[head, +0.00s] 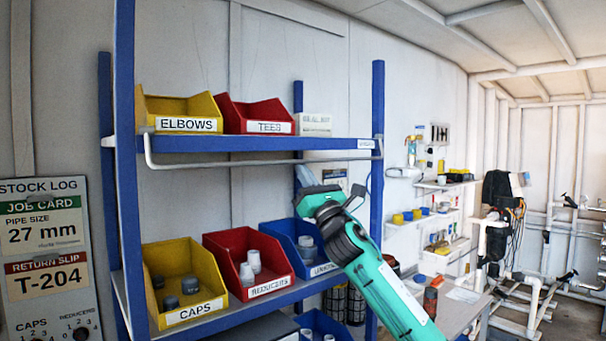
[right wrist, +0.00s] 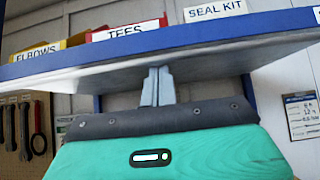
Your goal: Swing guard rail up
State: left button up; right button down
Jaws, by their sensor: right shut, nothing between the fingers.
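The guard rail (head: 230,163) is a thin pale bar along the front of the upper blue shelf (head: 250,143). It hangs just below the shelf's front edge, from bent ends at the left and right posts. My right gripper (head: 304,176) is shut and empty, just below the rail's right half. In the right wrist view its closed fingers (right wrist: 157,86) point up at the underside of the upper shelf. I cannot tell whether they touch the rail or shelf. The rail cannot be made out in that view. My left gripper is not in view.
A yellow elbows bin (head: 180,108), a red tees bin (head: 255,113) and a seal kit box (head: 315,124) stand on the upper shelf. Caps (head: 185,282) and reducers (head: 250,262) bins sit below. The blue right post (head: 377,100) rises beside my right arm.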

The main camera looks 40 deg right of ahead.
pick_arm(q)
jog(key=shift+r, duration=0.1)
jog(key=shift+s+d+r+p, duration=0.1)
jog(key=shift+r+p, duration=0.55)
jog(key=shift+p, duration=0.15)
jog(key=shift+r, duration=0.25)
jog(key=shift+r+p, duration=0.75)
jog(key=shift+p, duration=0.25)
